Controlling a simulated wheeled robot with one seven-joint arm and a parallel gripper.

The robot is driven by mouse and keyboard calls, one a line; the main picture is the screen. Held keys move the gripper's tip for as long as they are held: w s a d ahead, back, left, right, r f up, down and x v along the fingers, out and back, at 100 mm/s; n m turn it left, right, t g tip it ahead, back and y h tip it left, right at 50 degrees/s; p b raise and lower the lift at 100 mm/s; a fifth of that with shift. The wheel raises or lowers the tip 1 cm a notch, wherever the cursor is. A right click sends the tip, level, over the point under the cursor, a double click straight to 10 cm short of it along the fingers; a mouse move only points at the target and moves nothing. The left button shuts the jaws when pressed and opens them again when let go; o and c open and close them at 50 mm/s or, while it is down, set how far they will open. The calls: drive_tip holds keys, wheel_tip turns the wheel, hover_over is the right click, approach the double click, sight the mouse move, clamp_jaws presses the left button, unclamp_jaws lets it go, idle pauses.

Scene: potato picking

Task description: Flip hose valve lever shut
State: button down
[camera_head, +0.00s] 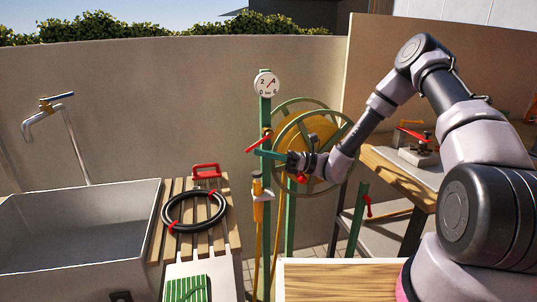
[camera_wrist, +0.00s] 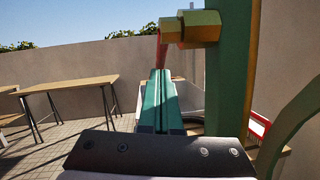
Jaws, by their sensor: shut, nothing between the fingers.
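The red valve lever (camera_head: 257,143) sits on the green post (camera_head: 265,115) under the round gauge (camera_head: 266,84), and slants down to the left. In the wrist view the lever (camera_wrist: 163,52) hangs down from the brass valve body (camera_wrist: 190,28), just beyond my fingertips. My gripper (camera_head: 257,153) reaches in from the right beside the post, just below the lever. Its green fingers (camera_wrist: 159,74) are shut together with nothing between them. The fingertips overlap the lever's lower part in the wrist view; I cannot tell whether they touch it.
A hose reel (camera_head: 318,135) stands right behind the post, close to my wrist. A yellow nozzle (camera_head: 258,208) hangs below. To the left are a black hose coil (camera_head: 170,212) on slats and a grey sink (camera_head: 75,245). A workbench (camera_head: 398,175) stands at right.

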drive_tip(key=shift+s+a+r, duration=0.2)
drive_tip(key=shift+a+r, duration=0.25)
drive_tip(key=shift+a, duration=0.1)
drive_tip(key=shift+a+r+y, duration=0.1)
drive_tip(key=shift+a+y, duration=0.1)
drive_tip(key=shift+y, duration=0.3)
drive_tip(key=shift+r, duration=0.1)
drive_tip(key=v, duration=1)
drive_tip(key=shift+d+f, duration=0.2)
drive_tip(key=shift+d, duration=0.15)
drive_tip(key=shift+s+r, duration=0.1)
